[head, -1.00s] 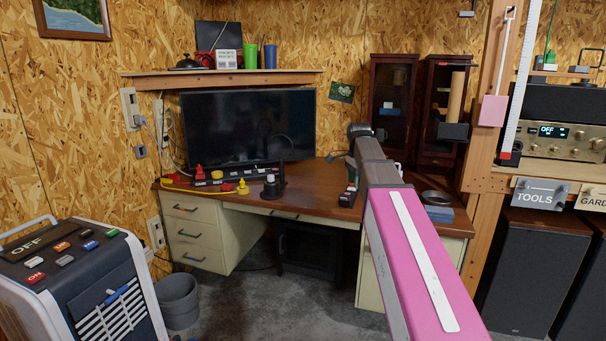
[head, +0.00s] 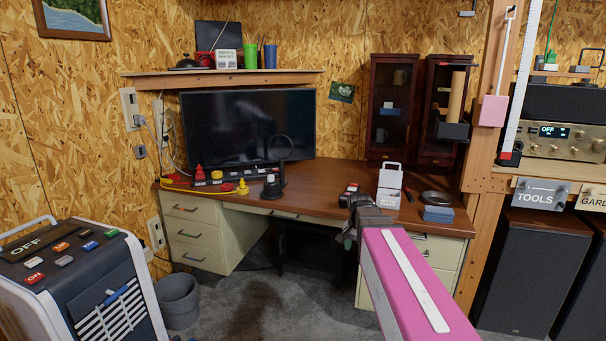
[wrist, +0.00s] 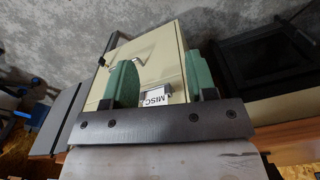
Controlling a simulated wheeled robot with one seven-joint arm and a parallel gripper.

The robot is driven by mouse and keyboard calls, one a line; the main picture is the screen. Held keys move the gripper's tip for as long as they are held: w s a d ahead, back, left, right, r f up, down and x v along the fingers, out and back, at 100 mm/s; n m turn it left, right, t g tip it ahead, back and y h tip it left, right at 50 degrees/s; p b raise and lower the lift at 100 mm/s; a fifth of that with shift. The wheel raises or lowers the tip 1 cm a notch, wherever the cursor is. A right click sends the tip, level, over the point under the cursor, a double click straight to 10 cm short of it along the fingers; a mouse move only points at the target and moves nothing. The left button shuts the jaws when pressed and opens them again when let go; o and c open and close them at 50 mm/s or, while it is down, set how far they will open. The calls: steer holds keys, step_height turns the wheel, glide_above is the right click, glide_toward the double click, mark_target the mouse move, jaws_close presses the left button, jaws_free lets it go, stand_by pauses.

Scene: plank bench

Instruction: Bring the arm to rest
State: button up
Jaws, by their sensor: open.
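My gripper (head: 348,237) hangs in front of the desk's front edge, low beside the right-hand cream drawer unit (head: 437,252) in the head view. The pink link of my arm reaches to it from the lower right. In the wrist view my gripper (wrist: 161,80) shows two green fingers spread wide apart with nothing held between them. Beyond the fingers is a cream drawer front with a MISC label (wrist: 156,98) and a handle. I cannot tell how close the fingers are to it.
The wooden desk (head: 330,177) holds a monitor (head: 247,125), a white caddy (head: 389,187), a dark bowl (head: 436,197) and blue blocks (head: 438,215). A wooden post (head: 480,150) stands at right. A grey bin (head: 178,300) and open floor lie at left.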

steer(key=s+f+n, duration=0.6)
steer(key=s+f, duration=0.5)
steer(key=f, duration=0.1)
steer(key=shift+s+f+n, duration=0.35)
steer(key=shift+n, duration=0.05)
steer(key=shift+o, duration=0.3)
steer(key=shift+w, duration=0.15)
